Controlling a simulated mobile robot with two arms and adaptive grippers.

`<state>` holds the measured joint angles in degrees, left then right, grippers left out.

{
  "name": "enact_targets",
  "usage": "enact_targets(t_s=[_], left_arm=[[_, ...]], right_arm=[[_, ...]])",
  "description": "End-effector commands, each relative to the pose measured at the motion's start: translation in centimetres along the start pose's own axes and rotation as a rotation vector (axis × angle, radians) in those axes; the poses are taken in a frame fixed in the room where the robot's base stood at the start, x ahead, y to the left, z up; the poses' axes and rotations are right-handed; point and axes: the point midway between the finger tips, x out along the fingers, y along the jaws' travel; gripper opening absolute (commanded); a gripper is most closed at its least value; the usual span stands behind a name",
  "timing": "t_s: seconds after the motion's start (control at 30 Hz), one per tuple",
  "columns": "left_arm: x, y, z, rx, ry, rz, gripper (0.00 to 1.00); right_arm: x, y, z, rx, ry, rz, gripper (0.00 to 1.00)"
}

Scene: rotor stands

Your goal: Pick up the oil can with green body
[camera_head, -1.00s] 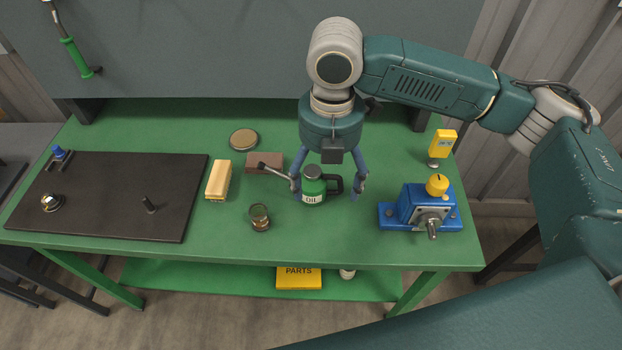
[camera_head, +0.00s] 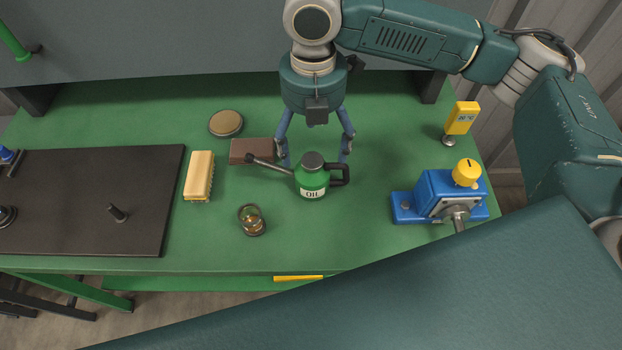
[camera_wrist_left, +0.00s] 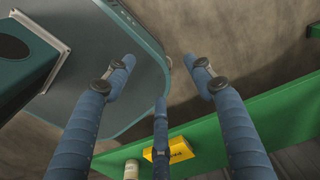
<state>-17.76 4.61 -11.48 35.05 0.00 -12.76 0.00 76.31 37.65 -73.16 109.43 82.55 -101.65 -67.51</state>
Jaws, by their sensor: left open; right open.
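The oil can (camera_head: 312,181) has a green body, a grey lid, a white OIL label, a dark handle on the right and a long spout to the left. It stands upright on the green workbench in the head view. My right gripper (camera_head: 315,155) is open and empty, pointing down just behind or above the can. Its fingertips show near the spout and the handle; whether they touch the can cannot be told. My left gripper (camera_wrist_left: 160,78) shows in the left wrist view, open with nothing between its fingers, away from the can.
Near the can are a brown block (camera_head: 251,151), a small glass jar (camera_head: 252,219), a brush (camera_head: 199,176) and a round tin (camera_head: 226,123). A blue device (camera_head: 437,196) and a yellow gauge (camera_head: 462,118) stand right. A dark board (camera_head: 90,200) covers the left.

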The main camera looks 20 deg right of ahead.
Motion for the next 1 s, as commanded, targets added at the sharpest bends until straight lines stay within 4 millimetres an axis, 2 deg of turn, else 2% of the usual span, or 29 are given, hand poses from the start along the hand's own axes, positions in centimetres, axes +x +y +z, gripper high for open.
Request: enact_targets(t_s=[0.03, 0.17, 0.27, 0.47, 0.77, 1.0], left_arm=[[1.2, 0.1, 0.2, 0.000, -0.002, 0.000, 0.54], [2.2, 0.0, 0.1, 0.000, 0.001, 0.000, 0.54], [2.0, -0.1, -0.7, 0.000, 0.011, -0.001, 0.54], [1.4, -0.2, -2.2, 0.000, 0.035, -0.003, 0.54], [0.6, -0.2, -1.9, 0.000, 0.028, -0.002, 0.54], [-0.4, -0.1, -1.4, -0.001, 0.021, -0.001, 0.54]], right_arm=[[1.2, 0.0, 0.0, 0.000, 0.000, 0.000, 0.83], [2.3, 0.0, 0.0, 0.000, 0.000, 0.000, 0.83], [3.0, 0.0, 0.0, 0.001, 0.001, -0.002, 0.83], [6.0, 0.0, -0.1, 0.001, 0.003, -0.004, 0.83], [8.6, 0.0, -0.1, 0.000, 0.001, -0.002, 0.83], [12.2, 0.1, -0.2, 0.001, 0.001, -0.002, 0.83]])
